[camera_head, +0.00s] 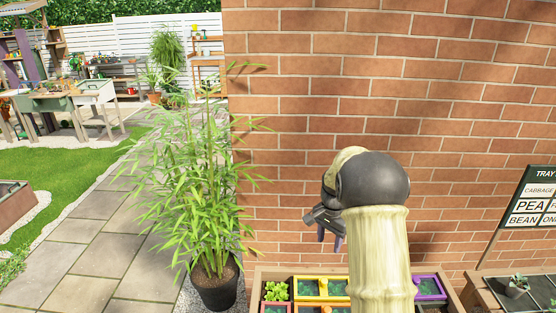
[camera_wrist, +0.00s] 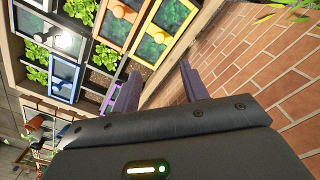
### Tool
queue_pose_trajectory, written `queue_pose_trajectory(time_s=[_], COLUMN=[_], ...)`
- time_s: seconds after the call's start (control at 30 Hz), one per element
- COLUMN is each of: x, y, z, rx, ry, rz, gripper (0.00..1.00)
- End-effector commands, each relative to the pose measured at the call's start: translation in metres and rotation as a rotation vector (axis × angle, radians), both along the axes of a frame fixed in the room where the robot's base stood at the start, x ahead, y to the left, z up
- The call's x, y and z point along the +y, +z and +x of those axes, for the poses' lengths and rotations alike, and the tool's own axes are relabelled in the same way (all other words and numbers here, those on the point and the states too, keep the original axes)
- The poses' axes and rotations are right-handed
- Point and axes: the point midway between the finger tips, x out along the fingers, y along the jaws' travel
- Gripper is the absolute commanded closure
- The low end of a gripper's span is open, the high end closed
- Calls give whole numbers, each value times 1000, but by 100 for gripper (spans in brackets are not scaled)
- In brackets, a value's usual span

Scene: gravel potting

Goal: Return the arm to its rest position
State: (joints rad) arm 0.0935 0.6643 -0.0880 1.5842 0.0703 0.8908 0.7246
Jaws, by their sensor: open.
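My arm is raised in front of the brick wall in the head view, bent at a dark joint. My gripper (camera_head: 331,233) hangs to the left of that joint, above the left part of the planter box, with its purple-grey fingers pointing down. In the wrist view the two fingers of my gripper (camera_wrist: 155,84) stand apart with nothing between them. The brick wall (camera_wrist: 255,65) and the planter lie beyond them.
A wooden planter box (camera_head: 262,277) with several coloured trays stands below my arm. A potted bamboo (camera_head: 205,180) stands to the left. A sign board (camera_head: 530,200) and a small potted plant (camera_head: 517,287) are at the right. The brick wall (camera_head: 400,80) is close behind.

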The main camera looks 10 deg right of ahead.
Motion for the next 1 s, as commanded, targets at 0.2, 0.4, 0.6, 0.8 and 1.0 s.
queue_pose_trajectory(time_s=[0.2,0.4,0.6,0.8,1.0], x=[18,43,63,78,81], y=[17,33,40,39,37], z=[-35,-93,-159,-222,-244], rx=[-38,-95,-152,-196,-210], ry=[151,389,635,855,932], rz=[-5,-23,-56,-95,-111], gripper=[56,56,56,56,56])
